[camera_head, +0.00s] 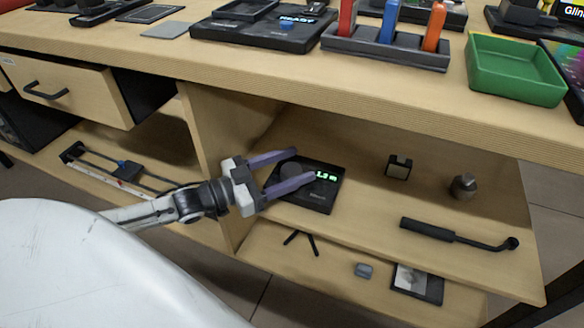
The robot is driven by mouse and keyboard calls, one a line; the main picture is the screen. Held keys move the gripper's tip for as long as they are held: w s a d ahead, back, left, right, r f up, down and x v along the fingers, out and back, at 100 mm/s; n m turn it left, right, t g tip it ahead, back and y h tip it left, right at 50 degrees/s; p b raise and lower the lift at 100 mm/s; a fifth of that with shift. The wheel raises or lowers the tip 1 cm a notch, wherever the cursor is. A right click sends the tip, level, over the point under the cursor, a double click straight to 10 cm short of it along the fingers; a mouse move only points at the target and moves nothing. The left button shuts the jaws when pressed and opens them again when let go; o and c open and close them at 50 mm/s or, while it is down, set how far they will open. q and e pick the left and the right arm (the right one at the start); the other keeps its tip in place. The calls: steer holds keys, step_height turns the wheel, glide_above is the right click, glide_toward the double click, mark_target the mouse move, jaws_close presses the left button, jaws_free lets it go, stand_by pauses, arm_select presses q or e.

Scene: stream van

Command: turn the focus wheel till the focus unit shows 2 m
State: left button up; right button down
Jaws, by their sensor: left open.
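The focus unit (325,195) is a black box on the shelf under the worktop. Its green display (327,177) begins with 1 and ends in m; the digit between is too small to read surely. The dark round focus wheel (290,170) stands on the unit's left part. My left gripper (304,166) reaches in from the left, open, with its two purple-grey fingers on either side of the wheel. I cannot tell whether the fingers touch the wheel. Part of the wheel and unit is hidden by the near finger. My right gripper is not in view.
On the same shelf are a small dark block (398,167), a grey weight-like piece (463,186) and a black handle (428,230). The worktop edge (330,98) hangs above, with an open drawer (70,92) at left. A lower shelf (330,268) lies below.

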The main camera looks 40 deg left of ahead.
mark_target(292, 169)
arm_select(q)
step_height(292, 169, up, 2)
steer(key=shift+r+p, duration=0.25)
steer(key=shift+p, duration=0.2)
step_height(292, 169, up, 6)
steer(key=p, duration=0.2)
steer(key=shift+r+p, duration=0.15)
steer(key=shift+p, duration=0.2)
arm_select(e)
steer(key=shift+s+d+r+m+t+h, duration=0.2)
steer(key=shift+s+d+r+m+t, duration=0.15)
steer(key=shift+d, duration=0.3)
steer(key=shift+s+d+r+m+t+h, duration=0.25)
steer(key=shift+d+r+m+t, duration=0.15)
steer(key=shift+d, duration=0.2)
